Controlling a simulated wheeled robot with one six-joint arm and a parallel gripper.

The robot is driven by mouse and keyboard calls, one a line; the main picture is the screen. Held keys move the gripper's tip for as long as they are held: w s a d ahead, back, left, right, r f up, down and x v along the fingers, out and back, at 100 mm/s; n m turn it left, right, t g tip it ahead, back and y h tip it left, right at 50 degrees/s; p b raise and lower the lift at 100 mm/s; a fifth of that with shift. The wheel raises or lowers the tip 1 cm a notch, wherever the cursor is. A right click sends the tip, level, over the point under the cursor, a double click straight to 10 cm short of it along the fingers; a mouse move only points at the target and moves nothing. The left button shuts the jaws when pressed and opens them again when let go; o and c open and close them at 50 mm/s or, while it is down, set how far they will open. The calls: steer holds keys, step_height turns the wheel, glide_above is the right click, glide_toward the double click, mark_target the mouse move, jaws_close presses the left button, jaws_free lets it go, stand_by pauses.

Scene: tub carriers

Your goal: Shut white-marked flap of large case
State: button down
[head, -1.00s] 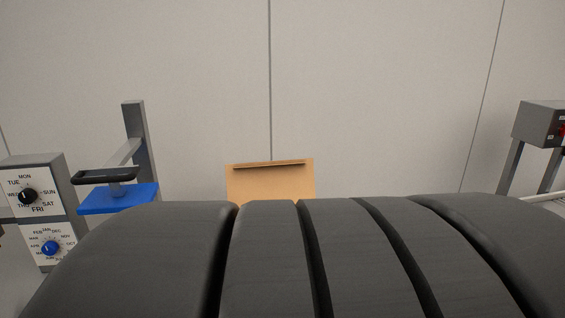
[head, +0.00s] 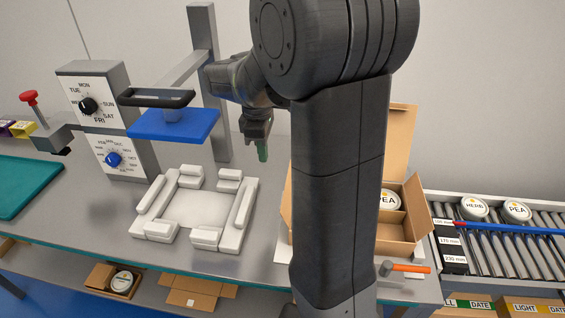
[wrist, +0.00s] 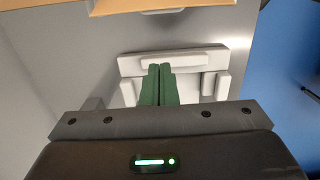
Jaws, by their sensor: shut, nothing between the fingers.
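The large cardboard case (head: 412,228) stands open on the bench right of centre in the head view, with my arm hiding much of it. Its back flap (head: 401,140) stands upright and another flap (head: 286,210) shows on the left side. I cannot make out a white mark on any flap. A white-lidded tub marked PEA (head: 389,201) is inside. My gripper (head: 263,152) is left of the case, above the bench, pointing down. In the wrist view its green fingers (wrist: 160,85) are together and empty. A cardboard edge (wrist: 150,5) crosses the top of that view.
A white block fixture (head: 195,208) lies on the bench left of the case. A stamp press with a blue plate (head: 172,125) and a dial box (head: 110,120) stand behind it. An orange-handled tool (head: 408,268) lies front right. A roller conveyor (head: 500,255) carries tubs at right.

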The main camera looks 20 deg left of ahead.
steer(key=d+f+p, duration=0.2)
steer(key=d+f, duration=0.2)
steer(key=f, duration=0.4)
steer(key=shift+w, duration=0.45)
steer(key=shift+d, duration=0.1)
steer(key=shift+y, duration=0.3)
